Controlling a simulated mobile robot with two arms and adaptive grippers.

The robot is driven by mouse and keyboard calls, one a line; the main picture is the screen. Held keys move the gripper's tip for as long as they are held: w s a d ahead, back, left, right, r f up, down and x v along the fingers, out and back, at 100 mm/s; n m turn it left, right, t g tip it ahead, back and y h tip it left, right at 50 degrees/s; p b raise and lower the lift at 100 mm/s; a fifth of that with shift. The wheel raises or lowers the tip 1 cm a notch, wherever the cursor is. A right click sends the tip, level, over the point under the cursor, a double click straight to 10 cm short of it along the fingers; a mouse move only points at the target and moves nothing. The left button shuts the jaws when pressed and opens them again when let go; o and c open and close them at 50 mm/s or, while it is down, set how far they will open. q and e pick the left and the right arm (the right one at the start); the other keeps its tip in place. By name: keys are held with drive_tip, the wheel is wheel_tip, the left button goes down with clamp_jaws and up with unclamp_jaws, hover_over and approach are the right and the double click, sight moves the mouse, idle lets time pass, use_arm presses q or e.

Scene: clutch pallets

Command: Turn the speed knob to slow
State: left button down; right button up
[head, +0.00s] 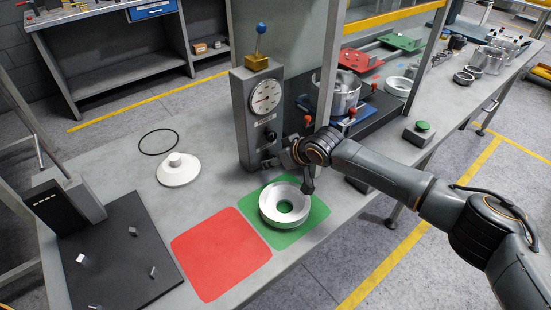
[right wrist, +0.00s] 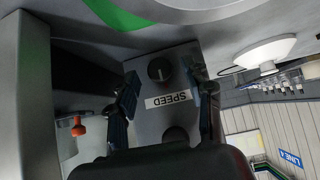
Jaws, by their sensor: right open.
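The speed knob (right wrist: 160,70) is a dark round knob on the grey panel of the upright control box (head: 242,125). The SPEED label (right wrist: 168,99) appears upside down beside it in the right wrist view. My right gripper (right wrist: 164,84) is open, its two dark fingers on either side of the knob with visible gaps. It does not appear to touch the knob. The knob's exact setting is too small to read. My left gripper is not in view.
A white ring (head: 270,207) sits on the green mat (head: 313,222), below my right arm. A red mat (head: 218,250) lies beside it. A second knob (head: 270,135) and a dial gauge (head: 265,97) are higher on the box. Small red-topped levers (head: 308,119) stand close by.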

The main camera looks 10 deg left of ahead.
drive_tip(key=shift+w+a+f, duration=0.25)
drive_tip(key=shift+f, duration=0.15)
clamp_jaws()
drive_tip(key=shift+s+a+r+n+t+h+p, duration=0.2)
drive_tip(key=shift+n+t+h+p, duration=0.15)
drive_tip(key=shift+p, duration=0.55)
drive_tip(key=shift+f+n+t+p, duration=0.15)
drive_tip(key=shift+n+t+p, duration=0.15)
drive_tip(key=shift+t, duration=0.25)
drive_tip(key=shift+s+f+n+t+h, duration=0.15)
drive_tip(key=shift+n+t+h, duration=0.1)
drive_tip(key=shift+t+h, duration=0.3)
drive_tip(key=shift+n+t+h, duration=0.5)
drive_tip(key=shift+t, duration=0.25)
drive_tip(key=shift+a+b, duration=0.1)
drive_tip(key=shift+b, duration=0.2)
